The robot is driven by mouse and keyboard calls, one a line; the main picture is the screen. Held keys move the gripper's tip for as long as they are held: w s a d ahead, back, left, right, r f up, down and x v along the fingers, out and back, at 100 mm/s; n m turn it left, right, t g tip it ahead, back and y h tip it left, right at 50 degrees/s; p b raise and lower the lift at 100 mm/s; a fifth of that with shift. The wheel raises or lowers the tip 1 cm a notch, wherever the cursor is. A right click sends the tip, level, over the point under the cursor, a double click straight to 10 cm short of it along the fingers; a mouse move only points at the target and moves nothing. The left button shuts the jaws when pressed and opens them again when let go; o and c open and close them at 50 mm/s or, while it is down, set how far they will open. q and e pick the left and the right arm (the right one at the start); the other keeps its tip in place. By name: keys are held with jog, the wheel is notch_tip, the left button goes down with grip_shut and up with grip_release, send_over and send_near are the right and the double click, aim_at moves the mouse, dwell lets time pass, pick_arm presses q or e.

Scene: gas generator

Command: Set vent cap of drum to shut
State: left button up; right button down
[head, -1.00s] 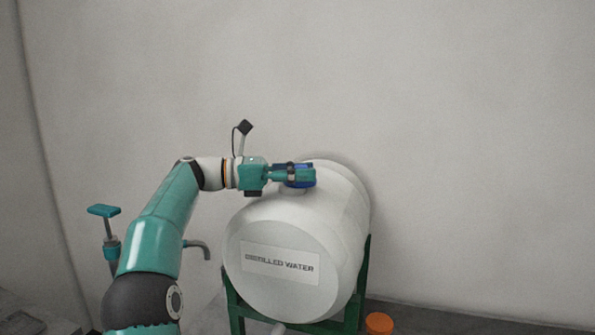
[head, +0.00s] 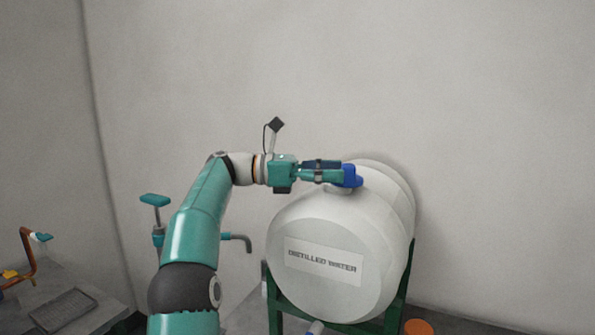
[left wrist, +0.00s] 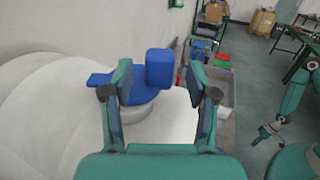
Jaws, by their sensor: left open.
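The white drum (head: 330,245), labelled "DISTILLED WATER", lies on its side in a green stand. Its blue vent cap (head: 353,175) sits on the neck on top. In the left wrist view the cap (left wrist: 158,69) shows a raised block and a flat tab at its left. My left gripper (head: 342,174) is open at the cap's left side in the head view. In the left wrist view its fingertips (left wrist: 160,80) stand either side of the cap, with the right finger clear of the block. The left finger hides part of the cap. My right gripper (left wrist: 268,132) shows small at the right.
A pump with a teal handle (head: 155,201) and a grey spout stand left of the drum, behind my left arm. An orange lid (head: 418,327) is low at the right. The wall is close behind the drum. Crates (left wrist: 200,50) stand beyond in the wrist view.

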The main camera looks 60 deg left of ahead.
pick_arm(q)
jog(key=v, duration=0.8)
jog(key=shift+s+a, duration=0.1)
jog(key=shift+s, duration=0.1)
